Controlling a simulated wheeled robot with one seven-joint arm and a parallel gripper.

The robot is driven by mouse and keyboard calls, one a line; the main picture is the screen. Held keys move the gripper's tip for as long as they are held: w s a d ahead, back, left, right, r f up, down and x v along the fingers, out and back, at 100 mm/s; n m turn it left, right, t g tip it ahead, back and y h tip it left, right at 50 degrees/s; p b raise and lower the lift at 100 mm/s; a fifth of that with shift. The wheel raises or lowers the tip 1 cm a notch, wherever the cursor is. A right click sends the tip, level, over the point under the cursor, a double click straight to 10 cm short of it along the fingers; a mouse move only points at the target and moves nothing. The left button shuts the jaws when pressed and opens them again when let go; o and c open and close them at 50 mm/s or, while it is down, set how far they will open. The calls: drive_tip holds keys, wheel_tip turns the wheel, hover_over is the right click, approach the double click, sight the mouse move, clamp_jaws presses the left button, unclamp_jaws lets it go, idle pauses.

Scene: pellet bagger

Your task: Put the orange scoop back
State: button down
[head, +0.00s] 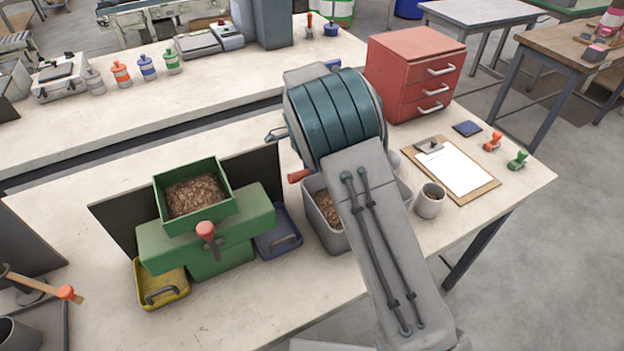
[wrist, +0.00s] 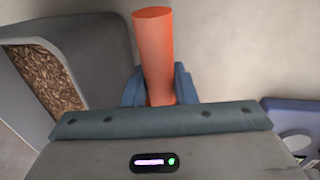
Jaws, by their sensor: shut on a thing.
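The orange scoop shows only as its orange handle, in the wrist view (wrist: 153,55) and, left of my arm, in the head view (head: 299,175). My gripper (wrist: 156,88) is shut on the handle, with a blue finger on each side. The scoop's bowl is hidden. A grey bin (head: 387,178) holding brown pellets stands on the bench, partly behind my arm. In the wrist view the bin (wrist: 95,45) is left of the handle. In the head view my arm hides my fingers. I cannot tell the handle's height above the bench.
Left of the bin is a green bagger (head: 160,245) with a pellet-filled hopper, a yellow tray (head: 178,295) and a blue tray (head: 285,245). Right are a grey cup (head: 430,203), a clipboard (head: 490,190) and stamps. A red drawer unit (head: 400,75) stands behind.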

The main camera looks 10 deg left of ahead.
drive_tip(key=shift+w+a+x, duration=0.1)
drive_tip(key=shift+x, duration=0.7)
drive_tip(key=shift+w+a+x, duration=0.1)
drive_tip(key=shift+w+x, duration=0.05)
drive_tip(key=shift+x, duration=0.6)
drive_tip(key=shift+f, duration=0.2)
drive_tip(key=c, duration=1.2)
unclamp_jaws()
drive_tip(key=shift+o, duration=0.2)
